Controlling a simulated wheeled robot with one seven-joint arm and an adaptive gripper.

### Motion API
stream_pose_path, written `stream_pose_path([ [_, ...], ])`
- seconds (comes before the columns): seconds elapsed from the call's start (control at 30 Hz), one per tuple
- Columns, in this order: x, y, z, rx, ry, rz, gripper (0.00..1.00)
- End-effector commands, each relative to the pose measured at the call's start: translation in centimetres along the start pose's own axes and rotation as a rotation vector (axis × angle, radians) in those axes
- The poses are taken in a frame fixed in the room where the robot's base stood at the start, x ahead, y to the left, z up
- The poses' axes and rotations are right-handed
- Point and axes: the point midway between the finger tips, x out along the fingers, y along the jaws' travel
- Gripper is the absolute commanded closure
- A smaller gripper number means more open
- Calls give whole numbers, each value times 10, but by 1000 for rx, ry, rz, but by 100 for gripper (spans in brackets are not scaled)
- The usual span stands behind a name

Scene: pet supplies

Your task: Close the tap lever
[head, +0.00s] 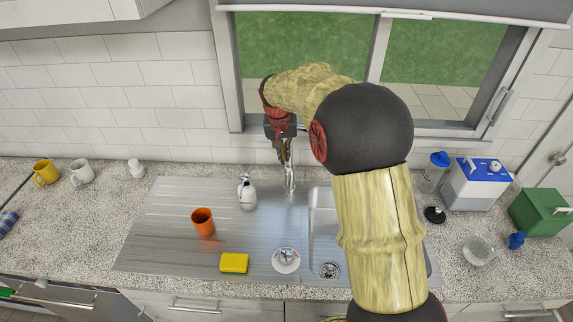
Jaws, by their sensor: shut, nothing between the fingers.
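The chrome tap (290,178) stands at the back of the steel sink, below the window. My gripper (284,158) points down right at the top of the tap, in front of or above it. Its fingers are shut with nothing seen between them. The gripper hides the tap's upper part, so I cannot make out the lever or its position. I cannot tell whether the fingers touch the tap.
On the steel drainboard (165,230) stand a white bottle (247,194), an orange cup (203,222), a yellow sponge (234,263) and a small bowl (286,260). My arm covers much of the sink basin (322,225). A blue-and-white box (477,185) stands right.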

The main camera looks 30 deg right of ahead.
Motion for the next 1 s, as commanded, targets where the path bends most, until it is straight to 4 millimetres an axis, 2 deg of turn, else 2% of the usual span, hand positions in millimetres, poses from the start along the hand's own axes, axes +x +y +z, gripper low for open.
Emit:
stream_pose_path([
  [0.4,81,0,2,-2,-5,1,100],
  [0.6,109,4,10,-2,-3,1,100],
  [0.8,122,6,16,-1,-1,0,100],
  [1.0,124,6,16,-2,0,0,100],
])
